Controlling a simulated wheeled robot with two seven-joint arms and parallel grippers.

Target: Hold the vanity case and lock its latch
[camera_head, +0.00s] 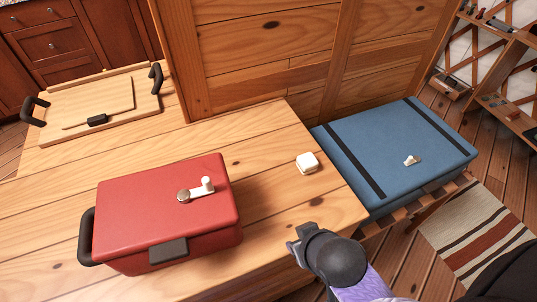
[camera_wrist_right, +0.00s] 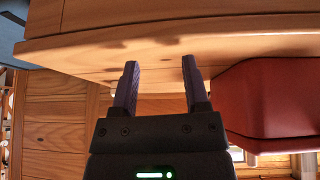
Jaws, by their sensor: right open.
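A red case (camera_head: 150,205), likely the vanity case, stands closed on the wooden table at front left. It also shows in the right wrist view (camera_wrist_right: 275,95). Its lid carries a latch (camera_head: 196,190) with a round metal disc and a pale upright knob. A dark block (camera_head: 168,251) sits on its front, and a black handle (camera_head: 86,236) is on its left side. My right gripper (camera_head: 296,242) is right of the case, by the table's front edge, and apart from it. In the right wrist view its two fingers (camera_wrist_right: 160,72) are spread and empty. My left gripper is not in view.
A small white box (camera_head: 308,163) lies on the table (camera_head: 265,135). A blue padded block (camera_head: 395,150) with dark straps and a small pale piece stands at right. A wooden tray (camera_head: 95,108) with black handles lies at back left. A wooden panel (camera_head: 265,60) rises behind.

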